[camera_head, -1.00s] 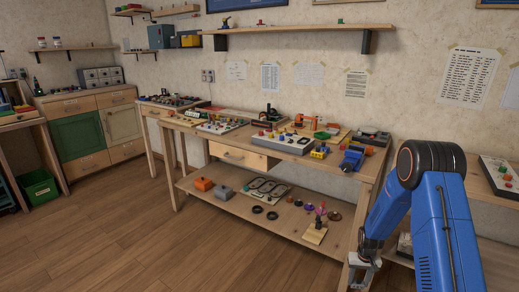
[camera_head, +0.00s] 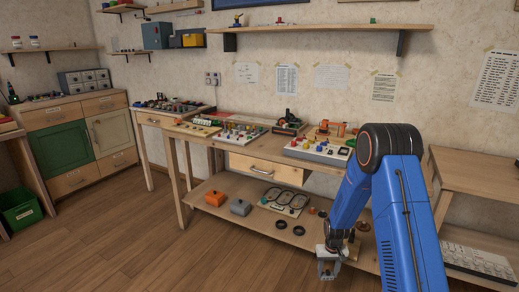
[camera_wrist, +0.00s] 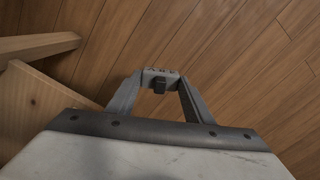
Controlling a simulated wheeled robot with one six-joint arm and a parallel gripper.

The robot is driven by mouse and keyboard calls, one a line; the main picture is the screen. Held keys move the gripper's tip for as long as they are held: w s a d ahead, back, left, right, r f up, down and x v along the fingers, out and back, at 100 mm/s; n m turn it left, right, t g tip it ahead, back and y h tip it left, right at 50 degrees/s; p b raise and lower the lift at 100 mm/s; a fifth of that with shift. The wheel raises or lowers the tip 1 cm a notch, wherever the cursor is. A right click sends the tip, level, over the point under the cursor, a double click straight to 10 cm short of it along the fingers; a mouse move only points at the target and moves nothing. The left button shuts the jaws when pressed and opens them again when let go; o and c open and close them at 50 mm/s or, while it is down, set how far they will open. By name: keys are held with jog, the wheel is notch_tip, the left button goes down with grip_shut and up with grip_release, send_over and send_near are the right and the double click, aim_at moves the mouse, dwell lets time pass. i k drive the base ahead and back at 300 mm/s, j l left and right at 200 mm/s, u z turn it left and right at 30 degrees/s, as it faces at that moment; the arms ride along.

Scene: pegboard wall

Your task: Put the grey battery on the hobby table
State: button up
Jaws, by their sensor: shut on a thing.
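My gripper (camera_head: 328,266) hangs low in front of the lower shelf of the long wooden table, pointing down. In the wrist view my gripper (camera_wrist: 158,84) is shut on a small light grey block with a dark part, which looks like the grey battery (camera_wrist: 171,74). It is held above the wooden floor. The long wooden table (camera_head: 205,131), with several circuit boards on top, stands against the wall; I cannot tell for sure if it is the hobby table. My blue arm hides its right part.
A wooden table (camera_head: 470,172) with a keyboard-like board (camera_head: 478,262) below is at right. Floor at front left is clear.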

aim_at(271, 144)
jog(key=i+j, duration=0.15)
jog(key=j, duration=0.2)
jog(key=i+j+u, duration=0.1)
jog(key=j, duration=0.3)
jog(key=i+j, duration=0.15)
jog(key=j, duration=0.2)
jog(key=i+j, duration=0.15)
jog(key=j, duration=0.2)
jog(key=i+j+u, duration=0.1)
jog(key=j, duration=0.25)
